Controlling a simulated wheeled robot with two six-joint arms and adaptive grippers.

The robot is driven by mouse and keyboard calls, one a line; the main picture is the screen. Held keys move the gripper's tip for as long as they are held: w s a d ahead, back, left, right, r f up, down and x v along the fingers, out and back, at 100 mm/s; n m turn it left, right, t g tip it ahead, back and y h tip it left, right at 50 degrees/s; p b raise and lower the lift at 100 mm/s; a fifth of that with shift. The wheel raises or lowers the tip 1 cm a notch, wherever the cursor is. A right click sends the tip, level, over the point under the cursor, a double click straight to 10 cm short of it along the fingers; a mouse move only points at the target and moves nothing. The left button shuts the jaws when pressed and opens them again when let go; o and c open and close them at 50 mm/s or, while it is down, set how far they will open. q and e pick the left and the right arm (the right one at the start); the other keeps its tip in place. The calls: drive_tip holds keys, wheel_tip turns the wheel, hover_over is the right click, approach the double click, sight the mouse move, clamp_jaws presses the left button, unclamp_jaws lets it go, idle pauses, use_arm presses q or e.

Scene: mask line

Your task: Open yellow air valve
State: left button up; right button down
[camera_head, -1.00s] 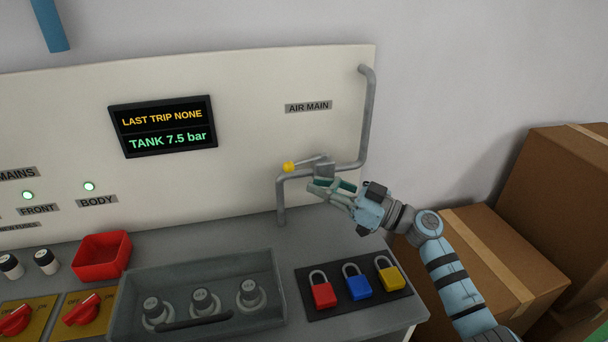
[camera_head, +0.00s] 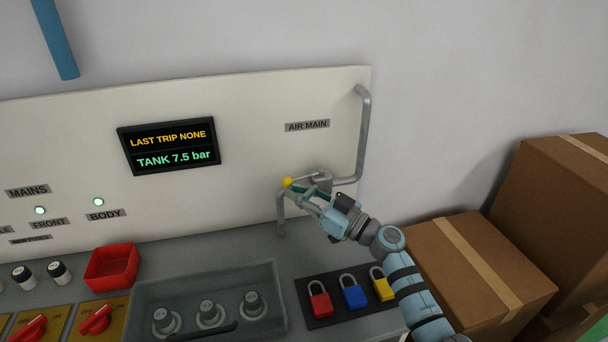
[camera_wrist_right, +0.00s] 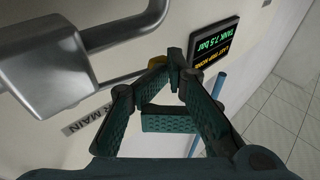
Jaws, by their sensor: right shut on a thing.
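The air valve (camera_head: 320,181) sits in the grey pipe under the AIR MAIN label (camera_head: 307,126). Its lever points left, nearly level, and ends in a yellow knob (camera_head: 287,182). My right gripper (camera_head: 296,190) is shut on the lever at its yellow end. In the right wrist view the fingers (camera_wrist_right: 172,85) are closed together, and a bit of yellow (camera_wrist_right: 143,74) shows behind them, mostly hidden. The grey valve body (camera_wrist_right: 50,75) is at the left there. My left gripper is not in view.
Red, blue and yellow padlocks (camera_head: 353,291) lie on a dark mat below the valve. A grey tray (camera_head: 262,272) with several knobs and a red bin (camera_head: 112,268) stand further left. Cardboard boxes (camera_head: 475,265) stand at the right. The display (camera_head: 169,145) reads TANK 7.5 bar.

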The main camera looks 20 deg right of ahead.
use_arm(q)
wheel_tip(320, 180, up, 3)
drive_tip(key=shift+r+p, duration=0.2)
drive_tip(key=shift+p, duration=0.6)
